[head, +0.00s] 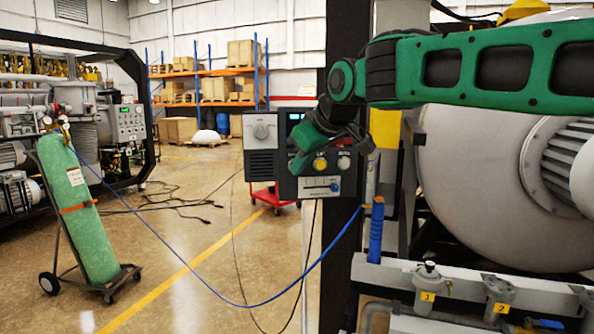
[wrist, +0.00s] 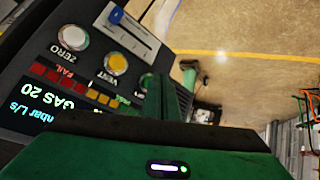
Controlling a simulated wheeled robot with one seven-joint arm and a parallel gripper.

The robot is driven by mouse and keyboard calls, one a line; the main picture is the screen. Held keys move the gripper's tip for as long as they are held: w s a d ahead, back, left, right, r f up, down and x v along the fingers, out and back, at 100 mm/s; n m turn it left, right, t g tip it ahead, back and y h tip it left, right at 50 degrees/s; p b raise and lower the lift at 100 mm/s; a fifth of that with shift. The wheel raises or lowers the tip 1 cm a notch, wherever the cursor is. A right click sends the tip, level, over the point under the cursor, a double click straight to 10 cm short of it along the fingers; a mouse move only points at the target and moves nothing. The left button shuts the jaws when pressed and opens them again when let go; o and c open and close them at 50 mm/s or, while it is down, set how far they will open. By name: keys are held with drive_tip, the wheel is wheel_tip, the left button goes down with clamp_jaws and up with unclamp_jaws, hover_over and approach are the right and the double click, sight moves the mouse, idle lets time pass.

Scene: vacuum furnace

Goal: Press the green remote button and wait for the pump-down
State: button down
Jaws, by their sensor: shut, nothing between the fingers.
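The dark control panel (head: 321,188) is mounted by the black post in the head view. It has a yellow button (head: 320,164), a pale button (head: 344,162) and a slider with a blue knob (head: 335,187). In the wrist view its yellow button (wrist: 116,64) is labelled VENT and its white button (wrist: 75,37) ZERO. Past VENT, a green round button (wrist: 147,82) is partly hidden by my fingers. My gripper (head: 297,168) is shut and empty, fingers at the panel's left part; they also show in the wrist view (wrist: 168,98). I cannot tell whether they touch the button.
A large pale furnace vessel (head: 490,190) fills the right. A green gas cylinder (head: 80,215) stands on a cart at left, with a blue hose across the floor area.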

drive_tip(key=shift+s, duration=0.35)
drive_tip(key=shift+s, duration=0.1)
drive_tip(key=shift+s+d, duration=0.25)
drive_tip(key=shift+s, duration=0.95)
drive_tip(key=shift+s+d, duration=0.25)
drive_tip(key=shift+s, duration=0.95)
drive_tip(key=s+d+f+m+g+h, duration=0.1)
drive_tip(key=s+d+f+m+h, duration=0.3)
drive_tip(key=d, duration=0.6)
drive_tip(key=s+d+f+m+g+y, duration=0.1)
drive_tip(key=s+d+f, duration=0.2)
drive_tip(key=d+f, duration=0.5)
drive_tip(key=s+d+f+m+g+h, duration=0.1)
drive_tip(key=s+d+f+m+h, duration=0.2)
drive_tip(key=d, duration=0.8)
drive_tip(key=s+d+f+m+g, duration=0.1)
drive_tip(key=s+d+f+m, duration=0.1)
drive_tip(key=s, duration=0.6)
drive_tip(key=s+d+f+m+g+y, duration=0.1)
drive_tip(key=s+d+f+m+g, duration=0.1)
drive_tip(key=s+d+f, duration=0.3)
drive_tip(key=s+d+f+m+g, duration=0.2)
drive_tip(key=s+f, duration=0.5)
drive_tip(key=s, duration=0.4)
drive_tip(key=shift+d+f+m+y, duration=0.15)
drive_tip(key=shift+d+m+y, duration=0.25)
drive_tip(key=shift+d+m, duration=0.45)
